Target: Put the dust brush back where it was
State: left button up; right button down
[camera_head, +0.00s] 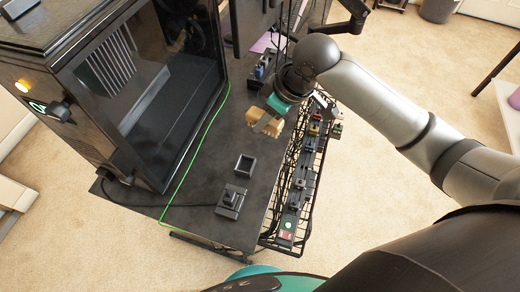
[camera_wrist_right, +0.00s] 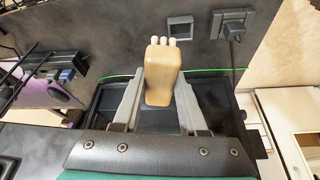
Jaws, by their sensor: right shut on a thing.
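The dust brush (camera_head: 257,117) is a small light-wood block. In the right wrist view the brush (camera_wrist_right: 163,72) shows its pale bristle tufts at the top end, pointing away from my wrist. My right gripper (camera_head: 266,120) is shut on it, with one finger on each side of the wood in the wrist view. The brush is over the dark desk (camera_head: 205,170), between the PC case and the wire rack. I cannot tell whether it touches the desk. My left gripper is not in view.
A large black PC case (camera_head: 130,80) stands at left. A small square black holder (camera_head: 245,164) and a black device with a cable (camera_head: 230,201) sit on the desk. A wire rack (camera_head: 300,190) with several small items runs along its right edge. A green cable (camera_head: 200,140) crosses the desk.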

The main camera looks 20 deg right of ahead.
jog(key=w+r+n, duration=0.2)
jog(key=w+r, duration=0.1)
jog(key=w, duration=0.1)
jog(key=b, duration=0.5)
send_over(256, 151)
jog(key=d, duration=0.1)
jog(key=shift+n+g+y, duration=0.3)
jog(key=shift+g, duration=0.1)
jog(key=f, duration=1.6)
jog(key=shift+s+d, duration=0.15)
jog(key=shift+s, duration=0.2)
notch_tip(256, 151, down, 4)
jog(key=shift+r+b, duration=0.2)
jog(key=shift+b, duration=0.35)
jog(key=shift+f, duration=0.15)
jog(key=c, duration=0.8)
grip_release()
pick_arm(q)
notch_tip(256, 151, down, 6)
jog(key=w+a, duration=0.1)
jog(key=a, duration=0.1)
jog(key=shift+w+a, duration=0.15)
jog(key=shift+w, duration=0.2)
pick_arm(e)
jog(key=shift+o, duration=0.3)
